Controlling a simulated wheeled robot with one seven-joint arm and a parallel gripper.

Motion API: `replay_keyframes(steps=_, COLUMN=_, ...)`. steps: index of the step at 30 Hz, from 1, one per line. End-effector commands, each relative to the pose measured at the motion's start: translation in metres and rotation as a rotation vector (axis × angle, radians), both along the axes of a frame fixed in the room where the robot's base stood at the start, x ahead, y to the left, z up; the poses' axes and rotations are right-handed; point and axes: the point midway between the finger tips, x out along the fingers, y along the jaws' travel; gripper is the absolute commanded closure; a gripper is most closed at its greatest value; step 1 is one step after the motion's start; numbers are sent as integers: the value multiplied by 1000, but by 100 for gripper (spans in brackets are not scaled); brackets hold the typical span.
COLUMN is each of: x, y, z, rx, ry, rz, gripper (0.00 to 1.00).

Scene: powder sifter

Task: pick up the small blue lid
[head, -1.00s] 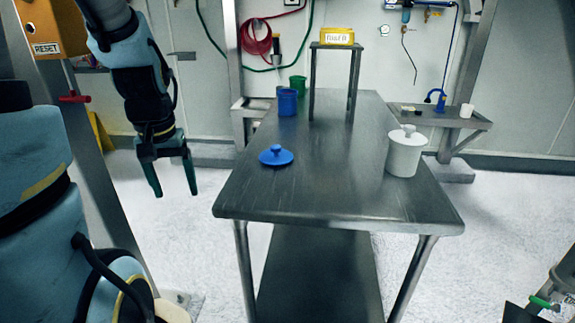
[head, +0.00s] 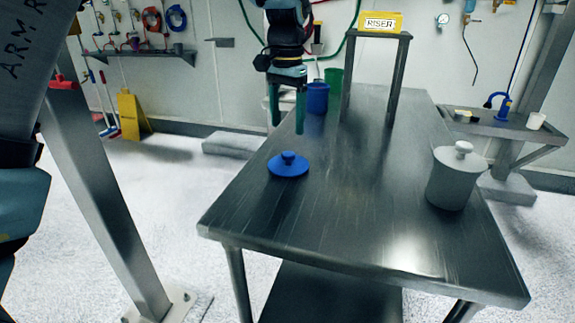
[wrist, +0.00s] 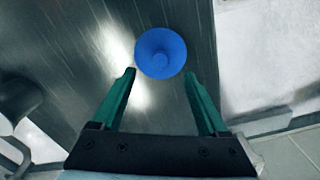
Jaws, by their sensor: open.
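The small blue lid (head: 288,165) lies flat on the metal table (head: 350,225), near its left edge, with its round knob up. In the wrist view the blue lid (wrist: 160,53) is seen from above, just beyond the fingertips and between their lines. My gripper (head: 287,130) is open and empty, pointing down above the table's left side, above the lid and apart from it. Its two green fingers also show in the wrist view (wrist: 160,75), spread on either side of the lid's near edge.
A blue cup (head: 317,98) and a green cup (head: 334,80) stand behind the lid, close to my gripper. A small stand (head: 378,37) bears a yellow box labelled RISER (head: 382,22). The middle of the table is clear.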

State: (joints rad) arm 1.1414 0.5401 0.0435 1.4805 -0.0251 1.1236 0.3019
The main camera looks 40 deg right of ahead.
Motion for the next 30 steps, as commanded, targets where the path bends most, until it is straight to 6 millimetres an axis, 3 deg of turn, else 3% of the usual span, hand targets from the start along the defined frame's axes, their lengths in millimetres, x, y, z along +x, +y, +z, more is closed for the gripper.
replay_keyframes(steps=3, x=0, y=0, z=-17, rx=2, ry=1, rz=1, gripper=23)
replay_keyframes(steps=11, x=2, y=-1, z=-36, rx=1, ry=0, rz=2, gripper=23)
replay_keyframes(steps=19, x=3, y=-5, z=-74, rx=1, ry=0, rz=2, gripper=23)
replay_keyframes(steps=28, x=4, y=-5, z=-80, rx=-2, ry=-1, rz=3, gripper=23)
replay_keyframes(steps=30, x=4, y=-5, z=-80, rx=-2, ry=-1, rz=3, gripper=30)
